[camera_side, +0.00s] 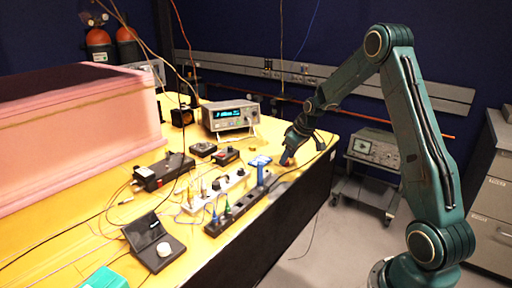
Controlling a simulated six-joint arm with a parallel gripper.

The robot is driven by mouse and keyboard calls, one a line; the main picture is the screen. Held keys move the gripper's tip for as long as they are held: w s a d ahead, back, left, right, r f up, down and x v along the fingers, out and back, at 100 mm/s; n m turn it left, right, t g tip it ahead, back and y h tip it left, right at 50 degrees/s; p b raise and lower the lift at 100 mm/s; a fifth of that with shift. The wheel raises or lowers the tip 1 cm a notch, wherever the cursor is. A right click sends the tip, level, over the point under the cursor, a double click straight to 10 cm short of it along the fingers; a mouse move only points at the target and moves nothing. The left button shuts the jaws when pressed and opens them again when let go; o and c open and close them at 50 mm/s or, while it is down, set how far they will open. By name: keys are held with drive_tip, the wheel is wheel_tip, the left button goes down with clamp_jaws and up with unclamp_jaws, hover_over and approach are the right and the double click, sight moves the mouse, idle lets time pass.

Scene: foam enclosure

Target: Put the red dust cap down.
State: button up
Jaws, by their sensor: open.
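My gripper (288,156) is low over the right edge of the yellow table (313,150), pointing down. Its jaws are open. A small reddish patch (287,162) shows at the fingertips, close to the table top. It may be the red dust cap, but it is too small and too covered by the fingers to be sure. I cannot tell whether it touches the table or a finger.
A blue upright tool (260,162) stands just left of my gripper. A dark strip with coloured connectors (236,206), a white strip (215,190) and a bench meter (230,117) crowd the table. Cables hang from above.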

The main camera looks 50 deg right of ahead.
drive_tip(key=v, duration=1.1)
idle(0.4)
drive_tip(key=s+a+r, duration=0.4)
drive_tip(key=a, duration=0.4)
drive_tip(key=s+a+r, duration=0.4)
drive_tip(key=a+r, duration=0.1)
drive_tip(key=a, duration=0.4)
drive_tip(key=s+a, duration=0.4)
drive_tip(key=s, duration=0.3)
drive_tip(key=s+a+t, duration=0.1)
drive_tip(key=s+a, duration=0.4)
drive_tip(key=s, duration=0.3)
drive_tip(key=shift+s+a+f, duration=0.2)
drive_tip(key=shift+a+f, duration=0.05)
drive_tip(key=shift+f, duration=0.15)
